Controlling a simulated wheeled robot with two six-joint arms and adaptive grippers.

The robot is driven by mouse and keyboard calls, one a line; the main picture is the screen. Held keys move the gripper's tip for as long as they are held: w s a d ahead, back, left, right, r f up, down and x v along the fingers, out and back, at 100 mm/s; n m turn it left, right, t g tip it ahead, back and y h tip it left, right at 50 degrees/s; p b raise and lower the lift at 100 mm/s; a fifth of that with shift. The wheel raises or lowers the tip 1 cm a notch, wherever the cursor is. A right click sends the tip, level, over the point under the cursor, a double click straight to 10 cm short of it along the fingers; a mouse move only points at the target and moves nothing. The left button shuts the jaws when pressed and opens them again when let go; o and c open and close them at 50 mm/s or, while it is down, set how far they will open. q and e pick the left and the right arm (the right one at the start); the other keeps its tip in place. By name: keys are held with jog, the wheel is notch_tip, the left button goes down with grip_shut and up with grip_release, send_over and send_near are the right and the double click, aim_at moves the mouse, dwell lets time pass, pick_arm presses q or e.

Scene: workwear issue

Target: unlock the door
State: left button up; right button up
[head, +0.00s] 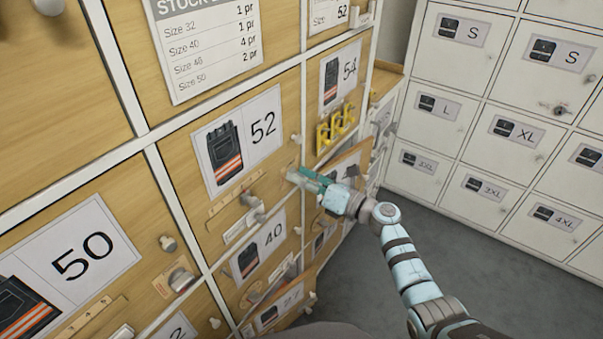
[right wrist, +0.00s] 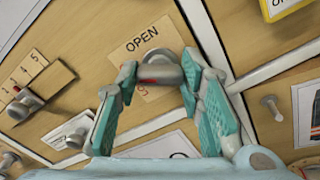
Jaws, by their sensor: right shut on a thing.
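The wooden door marked 52 (head: 215,125) is closed, with a picture of dark trousers with orange bands. My right gripper (head: 300,175) is at this door's lower right edge, its teal fingers shut on a grey lock knob. In the right wrist view the knob (right wrist: 160,74) sits between the two fingertips and bears a red mark. A label reading OPEN (right wrist: 141,40) is above the knob. Red lettering below it is mostly hidden by the knob and fingers. My left gripper is not in view.
Door 52 also carries a numbered slider (right wrist: 32,95) and a small bolt (right wrist: 74,137). A lower door stands ajar below my right gripper.

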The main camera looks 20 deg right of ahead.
jog(key=m+p, duration=0.5)
jog(key=m, duration=0.6)
jog(key=shift+m, duration=0.3)
dwell(0.3)
jog(key=o, duration=1.2)
jog(key=shift+c, duration=0.2)
jog(key=shift+s, duration=0.1)
jog(key=v, duration=1.2)
